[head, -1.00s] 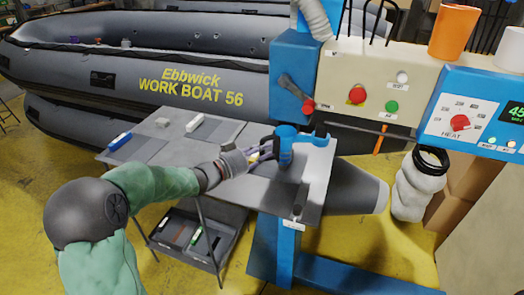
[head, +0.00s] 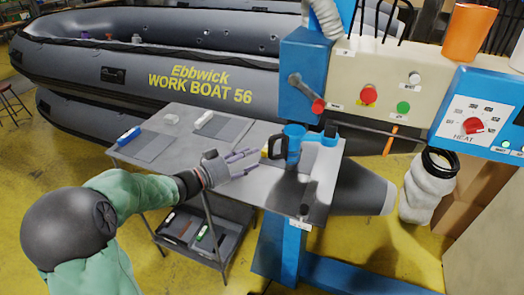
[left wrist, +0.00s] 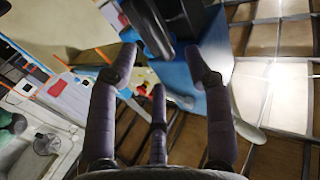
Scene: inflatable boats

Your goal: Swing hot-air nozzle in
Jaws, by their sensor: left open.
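My left gripper (head: 254,162) is open and empty over the grey worktable, its fingers pointing right. It is a short way left of a blue cylindrical part with a black loop handle (head: 275,149). I cannot tell for sure which part is the hot-air nozzle. A grey lever with a red knob (head: 318,106) hangs from the blue machine housing (head: 307,62), angled down to the right. In the left wrist view my three fingers (left wrist: 163,75) are spread with nothing between them. A dark curved part (left wrist: 150,28) and blue surfaces lie beyond the fingertips. My right gripper does not show.
A beige panel with red and green buttons (head: 403,107) and a blue heat panel (head: 500,105) stand at the right. The grey worktable (head: 262,188) carries a few small items. A grey inflatable boat (head: 140,75) fills the back.

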